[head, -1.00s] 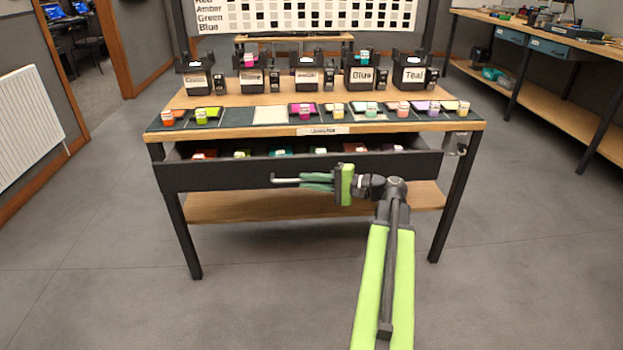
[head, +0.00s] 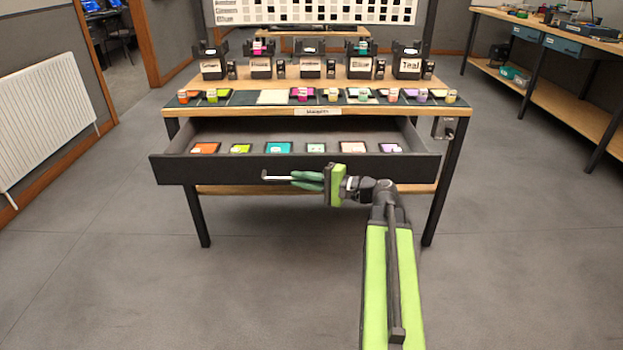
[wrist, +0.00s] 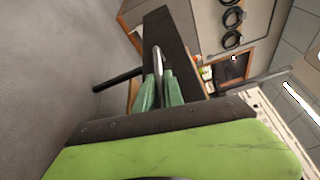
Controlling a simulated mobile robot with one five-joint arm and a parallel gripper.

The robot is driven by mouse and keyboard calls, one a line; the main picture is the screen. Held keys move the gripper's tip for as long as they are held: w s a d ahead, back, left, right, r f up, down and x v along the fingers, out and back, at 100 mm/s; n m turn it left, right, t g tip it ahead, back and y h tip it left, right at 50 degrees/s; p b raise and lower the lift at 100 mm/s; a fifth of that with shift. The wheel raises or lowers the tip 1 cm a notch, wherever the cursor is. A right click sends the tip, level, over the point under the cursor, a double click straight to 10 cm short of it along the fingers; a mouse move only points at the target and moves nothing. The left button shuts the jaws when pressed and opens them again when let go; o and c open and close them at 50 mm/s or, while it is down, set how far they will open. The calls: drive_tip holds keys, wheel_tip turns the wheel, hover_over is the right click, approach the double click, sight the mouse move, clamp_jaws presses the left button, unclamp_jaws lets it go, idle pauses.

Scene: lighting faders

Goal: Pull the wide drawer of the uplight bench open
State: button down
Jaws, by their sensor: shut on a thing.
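The wide dark drawer (head: 230,172) of the uplight bench (head: 200,111) stands well out from under the wooden top. Several coloured gel pieces lie in a row inside it, among them orange (head: 205,148), teal (head: 279,148) and lilac (head: 390,147). A pale bar handle (head: 280,178) runs along the drawer's front. My gripper (head: 308,181) is shut on the handle, near the middle of the front. In the wrist view, its green fingers (wrist: 160,92) close around the metal handle (wrist: 157,62); part of the bar is hidden between them.
Labelled lamp units, such as Teal (head: 407,64), and small coloured pieces stand on the bench top. A long side bench (head: 545,45) is at the right and a white radiator (head: 42,125) at the left. The floor (head: 270,290) before the drawer is clear.

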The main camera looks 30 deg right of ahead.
drive_tip(key=shift+a, duration=0.3)
drive_tip(key=c, duration=1.5)
unclamp_jaws()
drive_tip(key=shift+o, duration=0.2)
drive_tip(key=shift+d, duration=0.1)
drive_tip(key=p+v, duration=0.1)
drive_tip(key=v, duration=1.6)
drive_tip(key=shift+d, duration=0.2)
drive_tip(key=shift+s+r, duration=0.1)
